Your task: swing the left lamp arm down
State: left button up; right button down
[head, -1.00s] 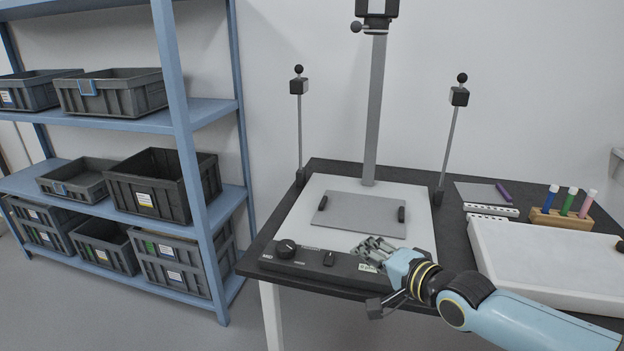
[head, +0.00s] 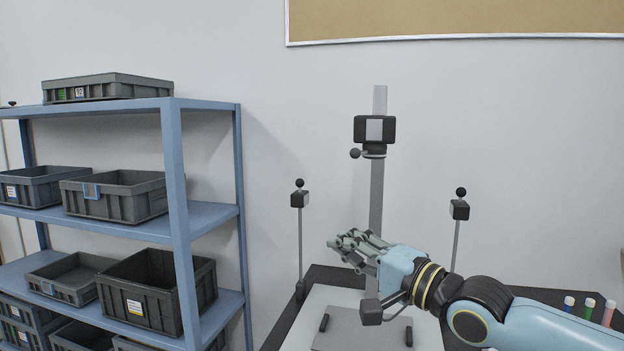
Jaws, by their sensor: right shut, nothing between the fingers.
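The left lamp arm (head: 300,235) is a thin grey rod standing upright at the left of the copy stand, with a black cube head (head: 299,199) and a round black knob on top. The right lamp arm (head: 456,240) stands on the other side, leaning slightly outward, with a similar head (head: 459,209). My right gripper (head: 345,245) is shut and empty, in front of the stand's column and to the right of the left lamp rod, apart from it in the picture. My left gripper is out of view.
The column (head: 376,200) carries a black camera carriage (head: 374,131) with a side knob. The pale baseboard (head: 425,328) on the black table bears a grey plate (head: 350,343). A blue shelf (head: 205,217) with grey crates stands left. Tubes (head: 589,308) show at lower right.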

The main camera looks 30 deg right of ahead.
aim_at(299, 198)
jog(key=i+l, duration=1.15)
